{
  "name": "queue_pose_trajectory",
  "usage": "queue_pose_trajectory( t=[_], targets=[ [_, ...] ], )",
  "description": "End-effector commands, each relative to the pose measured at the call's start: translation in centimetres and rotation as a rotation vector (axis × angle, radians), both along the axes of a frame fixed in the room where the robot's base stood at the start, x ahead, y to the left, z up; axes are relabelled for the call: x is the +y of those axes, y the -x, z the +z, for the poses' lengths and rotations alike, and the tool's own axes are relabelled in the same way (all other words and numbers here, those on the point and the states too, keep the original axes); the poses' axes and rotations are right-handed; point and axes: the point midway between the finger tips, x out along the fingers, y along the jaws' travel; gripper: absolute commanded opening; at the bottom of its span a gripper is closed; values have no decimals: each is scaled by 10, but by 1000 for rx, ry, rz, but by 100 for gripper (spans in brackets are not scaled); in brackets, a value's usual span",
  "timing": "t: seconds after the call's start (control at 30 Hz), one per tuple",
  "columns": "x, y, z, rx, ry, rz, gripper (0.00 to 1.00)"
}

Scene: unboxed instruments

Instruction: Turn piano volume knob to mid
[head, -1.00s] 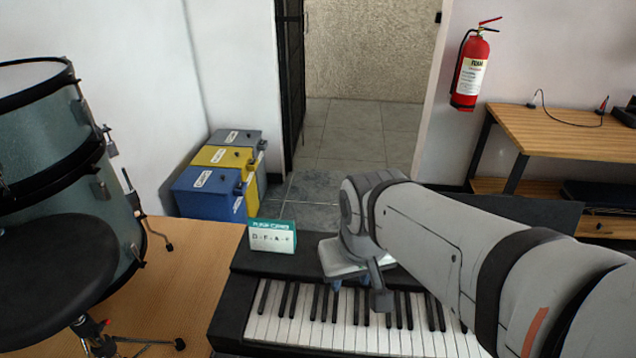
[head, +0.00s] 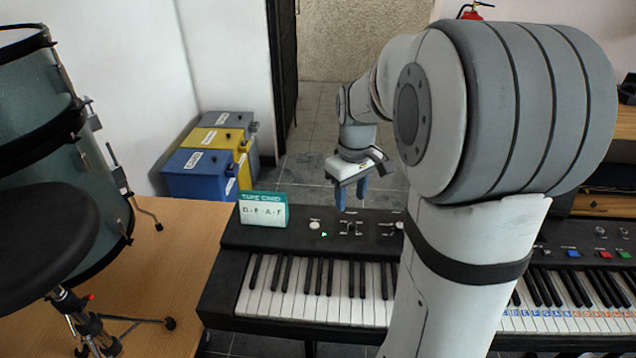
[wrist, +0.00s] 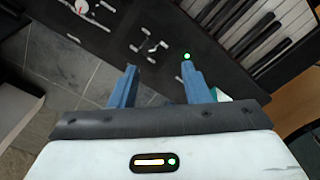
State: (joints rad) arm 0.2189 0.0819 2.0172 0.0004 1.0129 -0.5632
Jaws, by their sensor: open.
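The black piano (head: 232,262) has a control panel along its far side. A white round knob or button (head: 314,225) sits near its left end, by a small green light. A pale dial (wrist: 82,7) with a red mark is at the wrist view's top edge; it seems to match the pale dial (head: 398,225) beside my arm. No label is readable, so I cannot tell which is the volume knob. My gripper (head: 352,200) is open and empty, blue fingers pointing down above the panel near the sliders (head: 350,229). In the wrist view, my gripper (wrist: 159,68) shows its fingers apart.
A green-and-white card (head: 263,210) stands on the piano's left end. A second keyboard (head: 575,250) with coloured buttons lies to the right. A drum (head: 75,170) and a black stool (head: 40,240) are at left. Blue, yellow and grey boxes (head: 205,165) stand behind.

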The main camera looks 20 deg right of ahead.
Motion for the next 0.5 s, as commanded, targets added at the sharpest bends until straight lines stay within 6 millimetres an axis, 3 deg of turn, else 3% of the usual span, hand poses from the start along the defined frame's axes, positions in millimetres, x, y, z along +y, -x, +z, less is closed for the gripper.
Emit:
queue_pose_trajectory(
  t=[0.03, 0.17, 0.33, 0.5],
  targets=[
    [-7, -8, -10, 13, -3, 13, 43],
    [-16, -20, -19, 27, -5, 43, 43],
    [-18, -22, -35, 33, -6, 52, 43],
    [-18, -21, -63, 33, -7, 50, 43]
  ],
)
